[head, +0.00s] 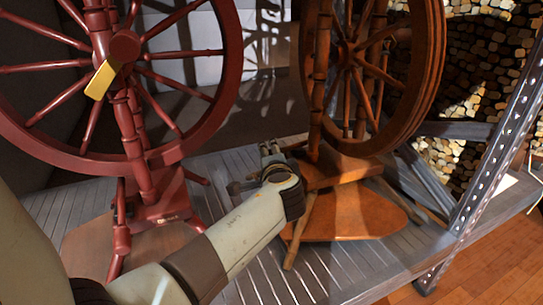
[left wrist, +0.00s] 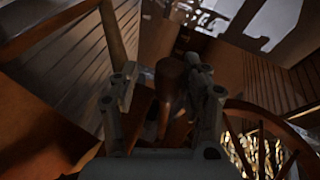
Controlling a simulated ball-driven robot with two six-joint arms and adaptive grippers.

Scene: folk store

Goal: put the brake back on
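Two spinning wheels stand on the slatted shelf. The red wheel (head: 222,100) is at the left, with a flat yellow piece (head: 102,80) near its hub. The brown wheel (head: 436,62) stands right of the middle on a wooden base. My left gripper (head: 268,148) is low beside the brown wheel's post, partly hidden by my wrist. In the left wrist view its fingers (left wrist: 165,92) are apart, with a round-topped brown wooden peg (left wrist: 171,70) between them; I cannot tell whether they touch it. I cannot make out which part is the brake. My right gripper is not in view.
The grey slatted shelf (head: 330,268) has bare room at the front. A perforated metal upright (head: 492,150) stands at the right, before stacked firewood (head: 470,60). The red wheel's legs and the brown wheel's legs stand close on either side of my left arm.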

